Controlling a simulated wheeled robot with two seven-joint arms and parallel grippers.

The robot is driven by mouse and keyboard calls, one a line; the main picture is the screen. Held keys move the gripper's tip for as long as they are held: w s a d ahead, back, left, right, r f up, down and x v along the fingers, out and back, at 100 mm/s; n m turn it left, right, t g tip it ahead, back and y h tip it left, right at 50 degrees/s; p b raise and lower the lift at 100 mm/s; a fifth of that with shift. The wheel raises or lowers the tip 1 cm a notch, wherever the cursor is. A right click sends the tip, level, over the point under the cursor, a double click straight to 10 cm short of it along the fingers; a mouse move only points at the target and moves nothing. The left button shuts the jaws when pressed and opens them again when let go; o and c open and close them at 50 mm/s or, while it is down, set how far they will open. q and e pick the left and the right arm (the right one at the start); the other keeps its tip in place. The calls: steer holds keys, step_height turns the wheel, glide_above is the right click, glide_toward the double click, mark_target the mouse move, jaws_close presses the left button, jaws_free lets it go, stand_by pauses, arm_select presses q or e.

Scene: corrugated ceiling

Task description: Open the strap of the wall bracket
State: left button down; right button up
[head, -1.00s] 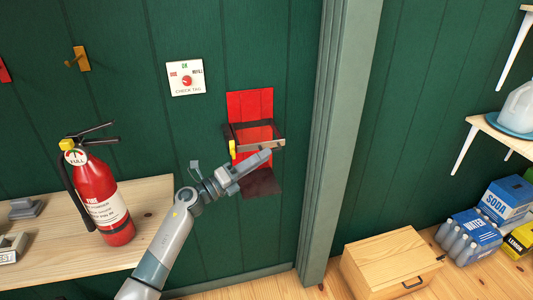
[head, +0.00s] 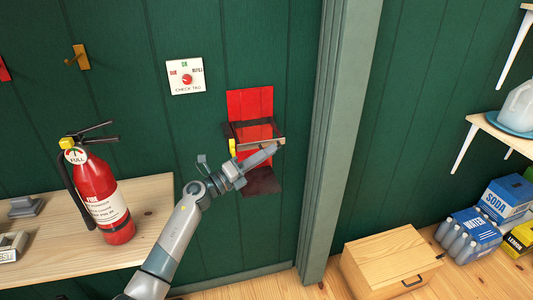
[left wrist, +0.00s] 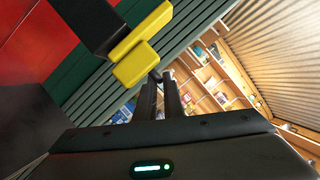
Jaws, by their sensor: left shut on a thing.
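The wall bracket (head: 250,101) is a red plate on the green wall, with a dark band around its middle and a dark shelf-like part below. The strap (head: 281,140) crosses the bracket's front, with a yellow latch (head: 232,147) at its left end. The yellow latch also shows close up in the left wrist view (left wrist: 143,45), on a black piece. My left gripper (head: 272,149) lies across the bracket's front, its tips at the strap's right part. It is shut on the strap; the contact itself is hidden. My right gripper is out of view.
A red fire extinguisher (head: 100,195) stands on the wooden shelf (head: 150,210) left of my arm. A check-tag dial plate (head: 186,76) hangs on the wall. A green post (head: 335,120) rises right of the bracket. A wooden box (head: 390,262) sits on the floor.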

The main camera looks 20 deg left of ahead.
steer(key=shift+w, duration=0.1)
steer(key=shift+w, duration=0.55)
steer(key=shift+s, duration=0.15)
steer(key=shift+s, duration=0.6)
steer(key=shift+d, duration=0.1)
